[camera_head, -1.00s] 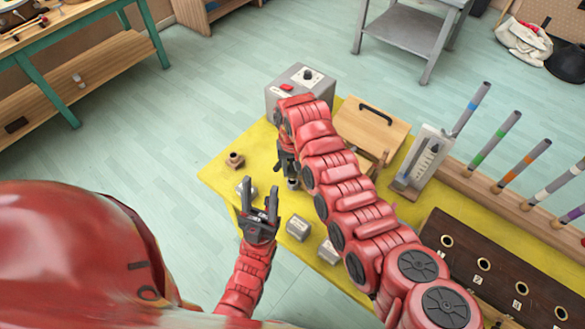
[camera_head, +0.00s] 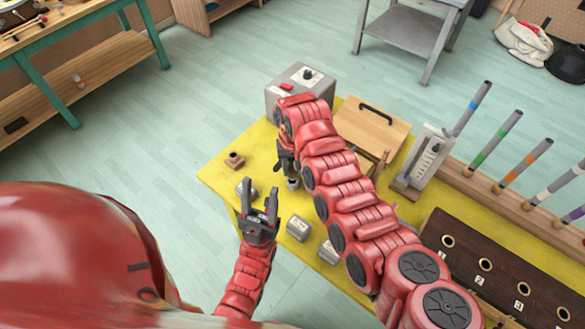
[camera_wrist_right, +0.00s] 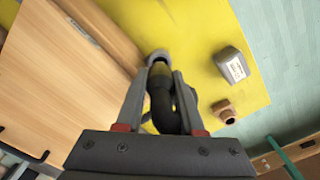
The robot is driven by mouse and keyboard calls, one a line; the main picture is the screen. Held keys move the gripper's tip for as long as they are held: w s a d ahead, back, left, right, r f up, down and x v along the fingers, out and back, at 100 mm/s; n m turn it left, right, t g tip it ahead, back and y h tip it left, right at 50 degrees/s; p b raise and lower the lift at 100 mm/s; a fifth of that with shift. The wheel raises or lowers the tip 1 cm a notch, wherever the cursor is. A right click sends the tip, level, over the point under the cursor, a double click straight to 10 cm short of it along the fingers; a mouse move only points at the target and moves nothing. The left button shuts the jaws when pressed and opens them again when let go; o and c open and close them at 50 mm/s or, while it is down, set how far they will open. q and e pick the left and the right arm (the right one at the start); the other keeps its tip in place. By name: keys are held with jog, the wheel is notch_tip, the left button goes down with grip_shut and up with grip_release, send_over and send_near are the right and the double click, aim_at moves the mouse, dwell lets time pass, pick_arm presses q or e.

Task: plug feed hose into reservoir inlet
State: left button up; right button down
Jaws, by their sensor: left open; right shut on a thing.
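My right gripper (camera_wrist_right: 163,85) is shut on a curved black hose piece (camera_wrist_right: 163,108), which I take for the feed hose. Its end points at a small grey round fitting (camera_wrist_right: 157,56) on the yellow table, just past the fingertips; I cannot tell whether they touch. That fitting also shows in the head view (camera_head: 293,184), below my right gripper (camera_head: 287,168). It may be the reservoir inlet, but nothing marks it. My left gripper (camera_head: 261,207) is open and empty, low at the table's near edge.
A copper-brown fitting (camera_head: 234,160) stands on the yellow table (camera_head: 222,183). A labelled grey block (camera_head: 298,227) lies near the edge. A grey box with a knob (camera_head: 300,80), a wooden lidded box (camera_head: 374,124), a white gauge (camera_head: 426,158) and a rack of coloured tubes stand behind and right.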

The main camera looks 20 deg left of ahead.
aim_at(292, 175)
jog(key=shift+f+b, duration=1.2)
jog(key=shift+f, duration=0.45)
jog(key=shift+c, duration=2.2)
grip_release()
jog(key=shift+r, duration=0.1)
jog(key=shift+r, duration=0.25)
notch_tip(292, 175, up, 4)
jog(key=shift+w+r+b, duration=0.1)
jog(key=shift+r+b, duration=0.05)
jog(key=shift+b, duration=0.7)
notch_tip(292, 175, up, 12)
jog(key=shift+r, duration=0.25)
jog(key=shift+a, duration=0.1)
